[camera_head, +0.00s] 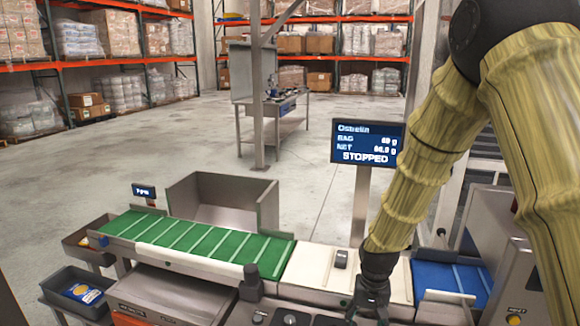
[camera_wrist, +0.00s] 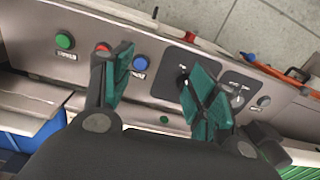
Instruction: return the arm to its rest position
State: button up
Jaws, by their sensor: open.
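My arm (camera_head: 420,170), in a yellow ribbed sleeve, reaches down from the upper right in the head view. My gripper (camera_head: 370,302) points down at the front edge of the conveyor line, near the white belt section (camera_head: 310,266). In the wrist view, my gripper (camera_wrist: 162,84) has its two green-padded fingers spread apart with nothing between them. Behind the fingers is a grey control panel (camera_wrist: 95,27) with a green button (camera_wrist: 64,40), a red button (camera_wrist: 103,47) and a blue button (camera_wrist: 140,63). Whether the fingers touch the panel is unclear.
A screen (camera_head: 366,144) reading STOPPED stands behind the belt. A green belt (camera_head: 195,238) lies left, a blue belt (camera_head: 450,278) right. A small grey-topped object (camera_head: 341,258) sits on the white section. Dark bins (camera_head: 77,290) are at lower left. Open floor lies behind.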

jog(key=s+d+f+n, duration=0.1)
jog(key=s+f, duration=0.6)
jog(key=f, duration=0.2)
jog(key=s+f, duration=0.7)
jog(key=f, duration=0.3)
jog(key=s+d+f, duration=0.1)
jog(key=s+f, duration=0.2)
jog(key=s, duration=0.3)
jog(key=s+f+n, duration=0.1)
jog(key=s+f, duration=0.1)
jog(key=s, duration=0.5)
jog(key=s+d+f, duration=0.1)
jog(key=s+f, duration=0.2)
jog(key=s, duration=0.3)
jog(key=shift+s+d+f, duration=0.3)
jog(key=shift+s+f, duration=0.05)
jog(key=shift+s, duration=0.05)
